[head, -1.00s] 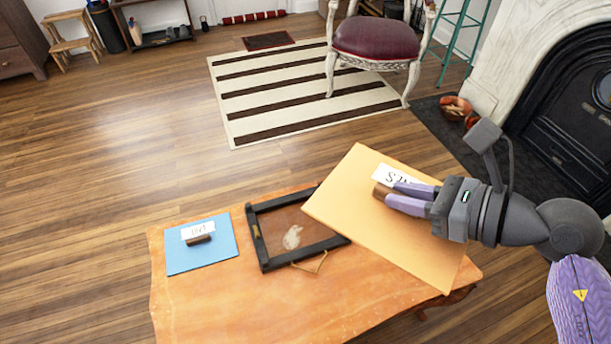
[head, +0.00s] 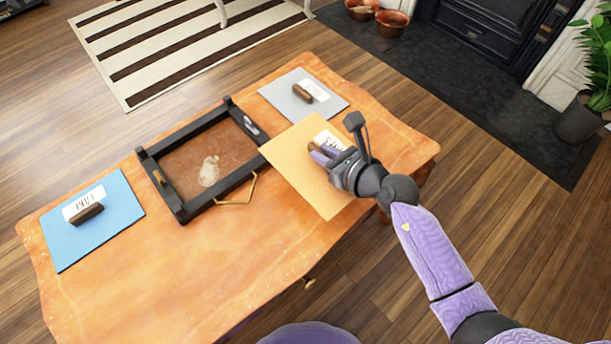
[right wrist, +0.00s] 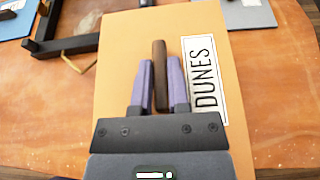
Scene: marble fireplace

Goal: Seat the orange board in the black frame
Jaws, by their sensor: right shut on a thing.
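The orange board (head: 305,187) has a brown handle and a white label, which reads DUNES in the right wrist view (right wrist: 205,78). My right gripper (head: 320,152) is shut on the board's handle (right wrist: 159,75), with a purple finger on each side. The board is right of the black frame (head: 228,189), its left corner close to the frame's right side. I cannot tell how high it is above the table. The black frame lies on the wooden table with its inside empty of any board; a brown backing with a pale patch shows. My left gripper is not in view.
A blue board (head: 93,222) with a handle lies on the table (head: 200,275) left of the frame. A grey board (head: 318,94) lies behind the orange one. The table's front part is clear. A potted plant (head: 590,90) stands on the floor at right.

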